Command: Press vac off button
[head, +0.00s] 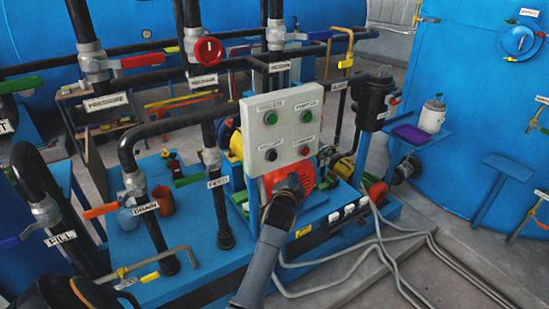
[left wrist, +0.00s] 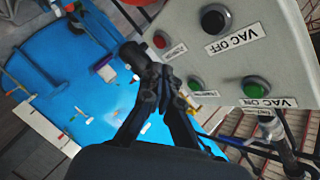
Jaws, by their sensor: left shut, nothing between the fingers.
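The grey control panel (head: 281,132) stands at the middle of the head view. The VAC OFF button (left wrist: 215,18) is black, on the panel in the left wrist view, with its label below it; the black button (head: 271,154) shows at the panel's lower left in the head view. My left gripper (head: 291,184) is shut and empty, just below the panel's lower edge in the head view. In the left wrist view its fingers (left wrist: 167,88) are beside the panel, apart from the black button. My right gripper is not in view.
A green VAC ON button (left wrist: 255,88), a red button (head: 305,150) and another green button (head: 306,117) share the panel. An orange-red motor (head: 300,174) sits behind my gripper. Pipes and a FEED valve (head: 211,160) stand left of the panel; a black canister (head: 373,102) stands right.

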